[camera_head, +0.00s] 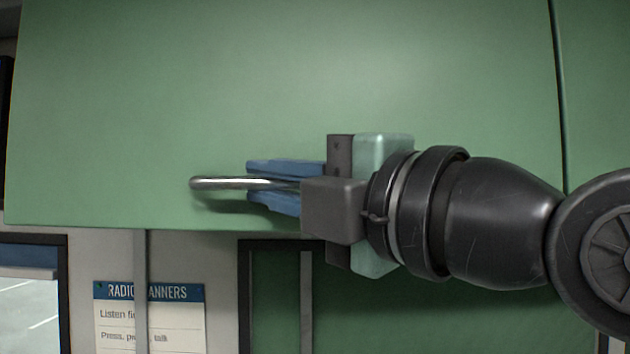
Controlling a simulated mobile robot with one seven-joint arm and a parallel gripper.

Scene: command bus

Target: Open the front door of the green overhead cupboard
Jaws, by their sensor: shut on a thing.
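The green overhead cupboard's front door (200,90) fills most of the upper view. Its lower edge runs above the wall, and a dark vertical seam shows at its right side. A horizontal metal bar handle (215,183) sits near the door's lower edge. My gripper (272,186) comes in from the right, with its blue fingers above and below the bar, shut on it. The right part of the handle is hidden by the fingers and gripper body. I cannot see any gap that shows the door open.
Below the door are a sign headed "RADIO MANNERS" (150,318), a window (28,300) at the left, and a dark-framed green panel (275,300). A grey vertical post (141,265) passes in front of the sign. Another green panel (597,90) adjoins at the right.

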